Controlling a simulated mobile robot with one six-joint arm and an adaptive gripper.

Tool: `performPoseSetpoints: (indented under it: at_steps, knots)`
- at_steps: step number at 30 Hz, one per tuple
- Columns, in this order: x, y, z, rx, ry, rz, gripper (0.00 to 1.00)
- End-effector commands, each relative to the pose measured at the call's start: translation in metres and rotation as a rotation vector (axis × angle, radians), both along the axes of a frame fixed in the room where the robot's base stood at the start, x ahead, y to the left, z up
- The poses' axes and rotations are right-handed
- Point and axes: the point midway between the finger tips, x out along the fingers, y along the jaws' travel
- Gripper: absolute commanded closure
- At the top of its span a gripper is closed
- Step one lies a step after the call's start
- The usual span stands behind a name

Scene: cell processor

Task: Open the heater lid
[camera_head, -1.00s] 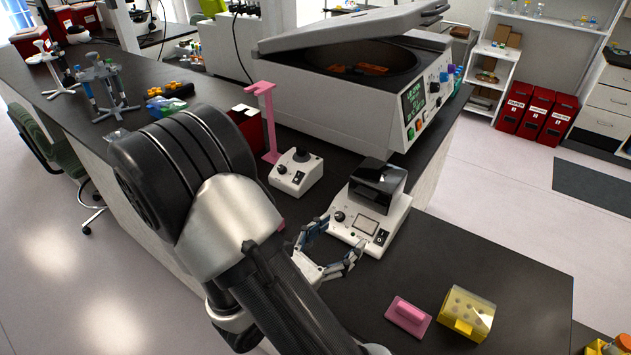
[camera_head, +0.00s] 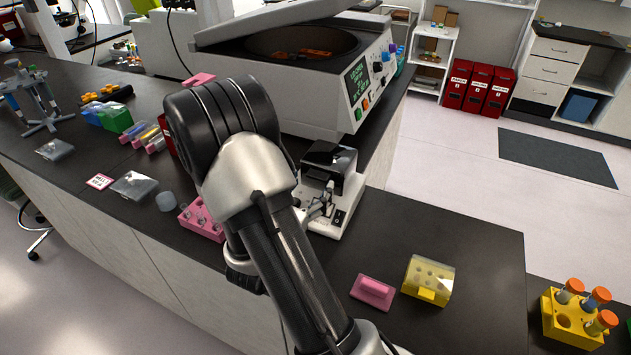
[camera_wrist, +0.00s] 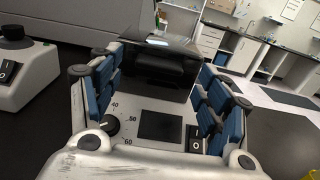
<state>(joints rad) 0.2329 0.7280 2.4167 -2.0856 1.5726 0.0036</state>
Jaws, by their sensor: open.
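The heater (camera_head: 325,221) is a small white unit on the black bench, with a glossy dark lid (camera_head: 331,157) that appears down over its rear part. In the wrist view the lid (camera_wrist: 160,70) is straight ahead, between and beyond the fingertips. The heater's front panel (camera_wrist: 160,126), with a knob, a dark screen and a switch, lies beneath the fingers. My gripper (camera_wrist: 162,88) is open and empty, with blue finger pads spread to either side. In the head view my gripper (camera_head: 318,207) is over the heater's front, partly hidden by my arm. Contact with the lid cannot be told.
A large centrifuge (camera_head: 300,107) with a raised lid stands behind the heater. A pink block (camera_head: 372,291) and a yellow box (camera_head: 428,280) lie front right, a pink rack (camera_head: 202,219) to the left. A yellow tube rack (camera_head: 575,322) is far right.

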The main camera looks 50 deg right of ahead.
Motion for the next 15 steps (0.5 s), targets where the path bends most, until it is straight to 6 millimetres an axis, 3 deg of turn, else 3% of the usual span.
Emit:
performPoseSetpoints:
  at_steps: [6,15]
  knots:
    - [0.007,-0.028,-0.001,0.000,0.000,-0.002,0.30]
    - [0.010,-0.035,0.000,0.000,0.001,0.000,0.30]
